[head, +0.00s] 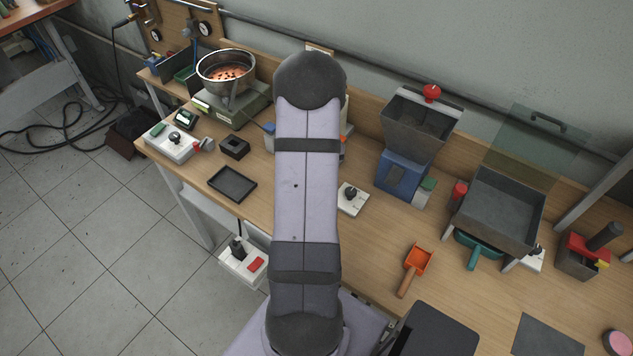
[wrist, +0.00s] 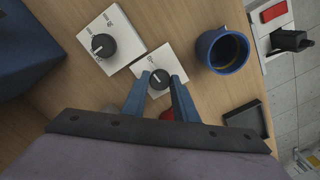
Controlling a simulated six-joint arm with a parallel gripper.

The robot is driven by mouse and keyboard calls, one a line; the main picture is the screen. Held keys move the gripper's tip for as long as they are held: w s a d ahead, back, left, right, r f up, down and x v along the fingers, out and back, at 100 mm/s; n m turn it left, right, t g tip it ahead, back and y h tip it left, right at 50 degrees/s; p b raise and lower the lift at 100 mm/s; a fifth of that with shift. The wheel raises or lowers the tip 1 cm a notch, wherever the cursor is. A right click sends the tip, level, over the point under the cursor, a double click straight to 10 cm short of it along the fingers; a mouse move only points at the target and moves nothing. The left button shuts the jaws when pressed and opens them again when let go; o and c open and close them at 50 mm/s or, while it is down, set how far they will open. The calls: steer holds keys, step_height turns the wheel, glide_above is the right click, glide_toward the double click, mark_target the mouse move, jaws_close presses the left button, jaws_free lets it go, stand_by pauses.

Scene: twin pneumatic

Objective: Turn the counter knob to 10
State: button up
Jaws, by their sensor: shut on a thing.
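In the wrist view, a round black knob (wrist: 159,78) with a light pointer line sits on a small white plate (wrist: 150,62) with printed marks. My gripper (wrist: 162,77) has its two blue fingers around this knob, one on each side, and is shut on it. The marks are partly hidden by the fingers and too small to read. A second, larger black knob (wrist: 103,45) on a white plate (wrist: 122,30) is beside it to the upper left; it also shows in the head view (head: 351,193). In the head view my arm hides the gripper and the held knob.
A blue mug (wrist: 222,50) with dark contents stands close to the right of the held knob. A dark tray (wrist: 247,120) lies at lower right. A blue hopper base (head: 402,175) and an orange scoop (head: 416,262) are right of my arm.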

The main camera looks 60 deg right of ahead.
steer(key=shift+r+m, duration=0.1)
steer(key=shift+m, duration=0.5)
steer(key=o, duration=1.1)
steer(key=shift+c, duration=0.2)
steer(key=shift+r+b, duration=1.15)
steer(key=shift+r, duration=2.5)
